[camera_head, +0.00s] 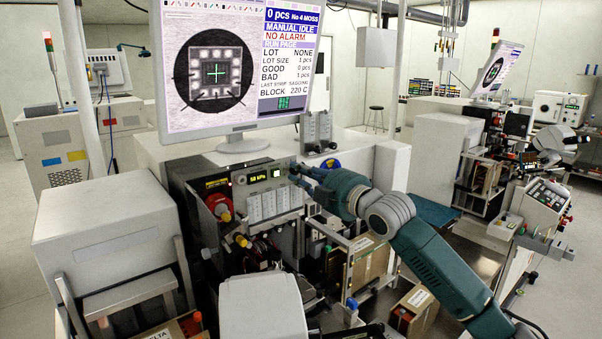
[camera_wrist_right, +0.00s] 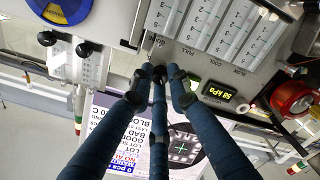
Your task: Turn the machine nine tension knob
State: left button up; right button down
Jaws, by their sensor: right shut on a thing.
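My right gripper (camera_head: 297,172) reaches in from the right to the upper right part of the machine's front control panel (camera_head: 228,183). In the right wrist view its three dark blue fingers (camera_wrist_right: 160,78) come together at the panel's edge. They are shut on a small knob there, which the fingertips mostly hide. I cannot tell how far the knob is turned. My left gripper is in neither view.
A lit kPa display (camera_wrist_right: 218,91) and a red round knob (camera_wrist_right: 292,97) sit on the panel close by. A blue and yellow wheel (camera_wrist_right: 60,9) lies on the other side. The monitor (camera_head: 240,70) stands above the machine.

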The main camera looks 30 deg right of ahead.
jog(key=m+p, duration=0.2)
jog(key=m, duration=0.4)
jog(key=shift+p, duration=0.4)
jog(key=shift+m+p, duration=5.3)
jog(key=shift+m, duration=3.1)
jog(key=c, duration=1.7)
grip_release()
jog(key=shift+o, duration=0.2)
